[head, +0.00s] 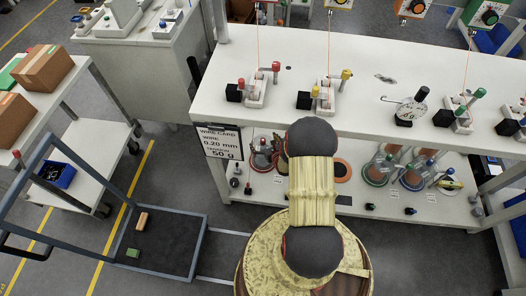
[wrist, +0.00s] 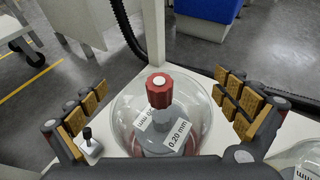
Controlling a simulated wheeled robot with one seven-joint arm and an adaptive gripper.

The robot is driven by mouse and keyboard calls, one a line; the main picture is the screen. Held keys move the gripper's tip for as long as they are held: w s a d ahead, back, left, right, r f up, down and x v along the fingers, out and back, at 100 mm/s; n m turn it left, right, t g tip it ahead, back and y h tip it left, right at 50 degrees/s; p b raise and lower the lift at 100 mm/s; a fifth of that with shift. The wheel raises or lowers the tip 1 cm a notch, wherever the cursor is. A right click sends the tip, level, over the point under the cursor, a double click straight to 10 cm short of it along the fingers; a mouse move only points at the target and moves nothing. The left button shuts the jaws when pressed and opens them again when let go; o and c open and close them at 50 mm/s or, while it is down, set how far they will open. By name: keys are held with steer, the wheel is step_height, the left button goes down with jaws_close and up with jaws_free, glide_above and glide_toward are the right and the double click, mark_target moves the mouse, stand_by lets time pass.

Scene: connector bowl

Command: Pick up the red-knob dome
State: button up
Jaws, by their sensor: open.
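The red-knob dome is a clear dome with a red knob (wrist: 159,90) on top, over a grey spool with labels, one reading 0.20 mm. It sits in the middle of the wrist view. My gripper (wrist: 160,82) is open, with its yellow-padded fingers apart on the left and right of the dome; I cannot tell whether they touch it. In the head view, a dome with red parts (head: 263,155) stands at the left of the lower shelf, partly behind my arm. My gripper is hidden there by my arm.
A small black-knobbed piece (wrist: 90,143) stands left of the dome. Another clear dome (wrist: 303,158) is partly visible at right. In the head view, the upper bench top (head: 300,75) overhangs the lower shelf (head: 260,193). More domes (head: 381,168) stand to the right.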

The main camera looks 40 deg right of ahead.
steer(key=c, duration=0.3)
